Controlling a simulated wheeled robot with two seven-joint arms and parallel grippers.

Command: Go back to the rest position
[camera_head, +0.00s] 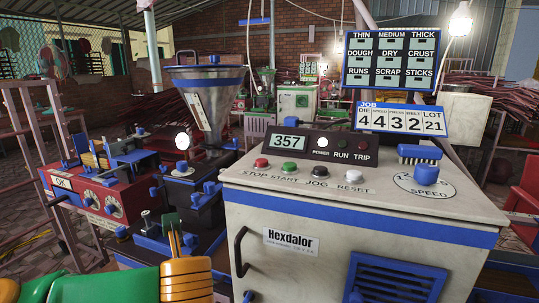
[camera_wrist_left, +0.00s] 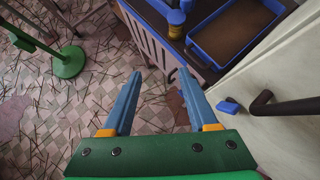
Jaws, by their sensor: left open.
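My left arm comes in at the bottom left of the head view, green with an orange wrist, low in front of the machines. My left gripper (camera_wrist_left: 160,76) shows clearly in the left wrist view. Its two blue fingers are spread apart with nothing between them, above the littered tiled floor (camera_wrist_left: 95,110). My right gripper is not in either view.
The pale Hexdalor cabinet (camera_head: 350,215) stands close on the right. Its dark handle (camera_wrist_left: 285,104) and a blue-rimmed tray (camera_wrist_left: 202,48) lie right of the gripper. A red control box (camera_head: 100,200) and a hopper (camera_head: 212,95) stand behind my arm. A green round-based stand (camera_wrist_left: 69,62) is left.

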